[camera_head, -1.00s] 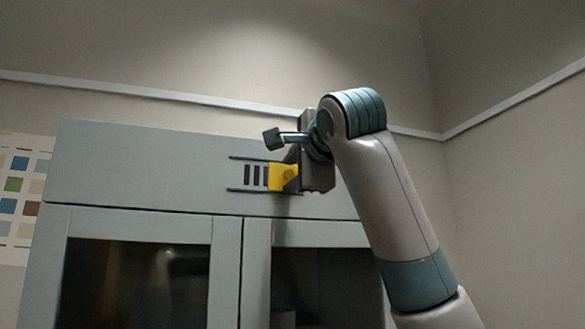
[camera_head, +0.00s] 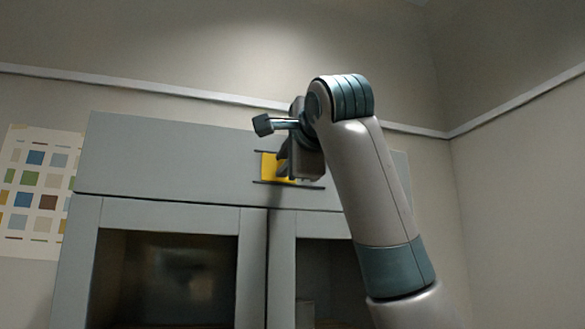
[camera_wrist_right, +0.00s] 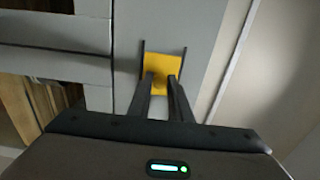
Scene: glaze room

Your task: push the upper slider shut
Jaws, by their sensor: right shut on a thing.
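The upper slider is a yellow plate (camera_head: 267,166) between two dark rails on the grey upper panel (camera_head: 170,160) of a cabinet. It stands at the left end of its rails, and no dark slots show to its left. My right gripper (camera_head: 284,168) is in front of it and hides its right part. In the right wrist view, the fingers (camera_wrist_right: 161,86) are shut on a small knob on the yellow plate (camera_wrist_right: 163,64). The knob itself is mostly hidden by the fingers. My left gripper is not in view.
Below the panel are two framed glass doors (camera_head: 253,240) with a dark interior. A chart of coloured squares (camera_head: 38,185) hangs on the wall at the left. A pale rail (camera_head: 200,92) runs along the wall above the cabinet.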

